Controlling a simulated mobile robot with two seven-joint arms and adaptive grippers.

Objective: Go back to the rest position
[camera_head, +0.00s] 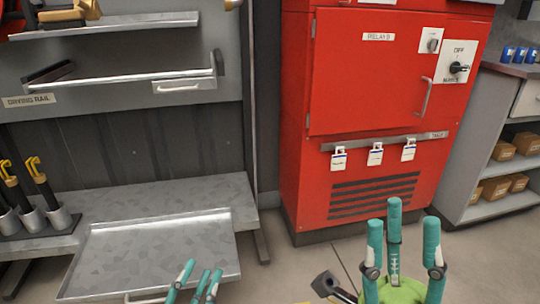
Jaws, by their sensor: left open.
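My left gripper (198,276) shows at the bottom edge, left of centre. Its teal fingertips are apart with nothing between them, in front of the grey metal tray (165,252). My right gripper (404,232) stands at the bottom right with its teal fingers pointing up, spread and empty. It is in front of the floor and the lower part of the red cabinet (365,85). The arms behind both grippers are mostly out of view.
The cabinet carries a rotary switch (457,68) and several hanging tags (375,155). A drying rail (125,90) is on the left wall. Black-and-yellow tools (40,180) stand in cups on the left bench. Shelves with brown boxes (503,151) stand at the right. Floor shows between tray and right gripper.

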